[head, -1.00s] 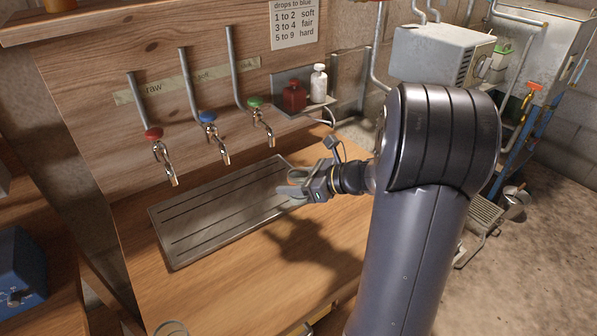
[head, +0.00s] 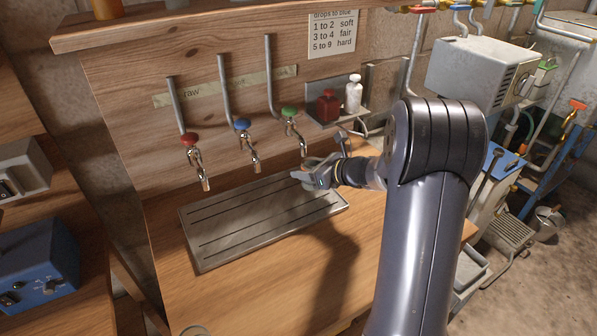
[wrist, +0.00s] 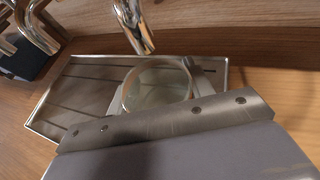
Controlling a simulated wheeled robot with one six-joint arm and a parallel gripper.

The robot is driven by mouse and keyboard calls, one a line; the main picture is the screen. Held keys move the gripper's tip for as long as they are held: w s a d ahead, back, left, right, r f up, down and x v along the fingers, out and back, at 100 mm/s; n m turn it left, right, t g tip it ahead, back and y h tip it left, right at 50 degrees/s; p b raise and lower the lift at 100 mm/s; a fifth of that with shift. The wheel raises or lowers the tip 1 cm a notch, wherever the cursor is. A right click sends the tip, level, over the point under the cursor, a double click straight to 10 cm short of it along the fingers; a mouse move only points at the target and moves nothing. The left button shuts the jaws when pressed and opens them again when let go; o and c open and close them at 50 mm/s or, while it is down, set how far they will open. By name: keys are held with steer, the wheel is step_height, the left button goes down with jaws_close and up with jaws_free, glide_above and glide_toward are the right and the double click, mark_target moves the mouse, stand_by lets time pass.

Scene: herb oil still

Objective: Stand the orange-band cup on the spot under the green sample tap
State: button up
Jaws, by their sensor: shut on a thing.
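My gripper (head: 308,178) is shut on a cup, whose round pale rim (wrist: 128,98) shows between the fingers in the wrist view. The cup's mouth faces the camera; its band is hidden there, and the cup is hardly visible in the head view. The green sample tap (head: 289,113) is the rightmost of three, and my gripper is just below its spout. A chrome spout (wrist: 136,28) shows just beyond the cup's rim in the wrist view. The slotted metal drip tray (head: 240,226) lies under the taps. I cannot tell whether the cup touches it.
The blue tap (head: 242,125) and red tap (head: 189,139) hang to the left. A red bottle (head: 328,106) and a white bottle (head: 353,94) stand on a small shelf right of the green tap. The left of the tray is clear.

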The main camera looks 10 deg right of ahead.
steer(key=shift+w+a, duration=0.55)
steer(key=shift+w, duration=0.15)
steer(key=f, duration=0.2)
steer(key=w+f, duration=0.1)
steer(key=shift+a+f, duration=0.1)
steer(key=shift+a, duration=0.3)
steer(key=shift+f, duration=0.15)
steer(key=shift+f, duration=0.2)
steer(key=o, duration=1)
steer(key=shift+c, duration=0.2)
steer(key=shift+r, duration=0.2)
steer(key=shift+s+d+r, duration=0.1)
steer(key=shift+s+r, duration=0.05)
steer(key=v, duration=1.1)
steer(key=shift+s+d+r, duration=0.1)
steer(key=shift+s+d, duration=0.1)
steer(key=shift+s, duration=0.1)
